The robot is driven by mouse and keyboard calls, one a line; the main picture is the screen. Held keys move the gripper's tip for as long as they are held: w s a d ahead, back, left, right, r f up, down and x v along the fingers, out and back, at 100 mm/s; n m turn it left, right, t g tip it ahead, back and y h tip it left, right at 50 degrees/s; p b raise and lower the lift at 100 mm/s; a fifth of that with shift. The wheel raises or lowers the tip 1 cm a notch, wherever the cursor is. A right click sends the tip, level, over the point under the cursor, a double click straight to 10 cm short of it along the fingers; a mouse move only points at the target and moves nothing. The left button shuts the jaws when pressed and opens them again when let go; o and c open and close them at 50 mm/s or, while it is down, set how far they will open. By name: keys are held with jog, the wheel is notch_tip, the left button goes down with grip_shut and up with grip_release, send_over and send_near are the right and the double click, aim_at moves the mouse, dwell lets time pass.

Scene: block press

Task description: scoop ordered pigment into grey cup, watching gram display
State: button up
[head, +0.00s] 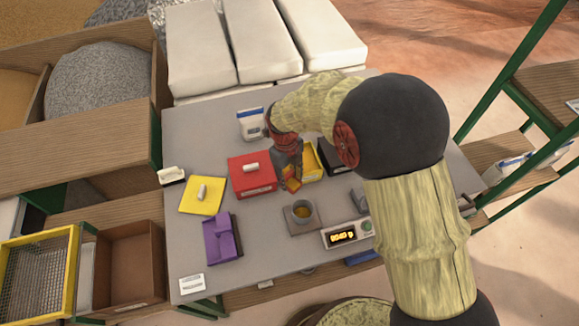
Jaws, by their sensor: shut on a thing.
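The grey cup (302,211) stands upright on the scale's square plate (292,227), with yellow material inside. The gram display (343,237) is lit with orange digits, too small to read surely. My gripper (290,172) is shut on a small orange-and-yellow thing (292,184), probably the scoop, above the table just behind the cup. The yellow box (314,173) stands open behind and right of my gripper, partly hidden. Its yellow lid (205,207) lies on the table at left. A red box (251,180) has its lid on.
A black box (329,168) is partly behind my arm. A purple box (222,246) and a white card (192,283) are at front left. The grey table (270,265) has free room at front.

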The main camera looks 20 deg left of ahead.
aim_at(298, 189)
jog(key=shift+f, duration=0.3)
jog(key=shift+s+d+f+b, duration=0.15)
jog(key=shift+d+f+b, duration=0.15)
jog(key=shift+f+b, duration=0.4)
jog(key=shift+s+d+f+b, duration=0.1)
jog(key=shift+d+f+b, duration=0.3)
jog(key=shift+f, duration=0.35)
jog(key=shift+s+d+f+b, duration=0.15)
jog(key=shift+d+f+b, duration=0.05)
jog(key=shift+f+b, duration=0.5)
jog(key=shift+s+d+t+y+b, duration=0.15)
jog(key=shift+d+t+y+b, duration=0.2)
jog(key=shift+y+b, duration=0.55)
jog(key=shift+s+d+t+y+b, duration=0.2)
jog(key=shift+t+y+b, duration=0.15)
jog(key=shift+b, duration=1.45)
jog(key=shift+s+d+t+y+b, duration=0.3)
jog(key=shift+d+t+y+b, duration=0.4)
jog(key=shift+b, duration=4.25)
jog(key=shift+s+d+f+t+y+b, duration=0.25)
jog(key=shift+y+b, duration=0.55)
jog(key=shift+b, duration=1.8)
jog(key=shift+s+d+r+t+y+b, duration=0.1)
jog(key=shift+d+t+y+b, duration=0.45)
jog(key=shift+b, duration=2)
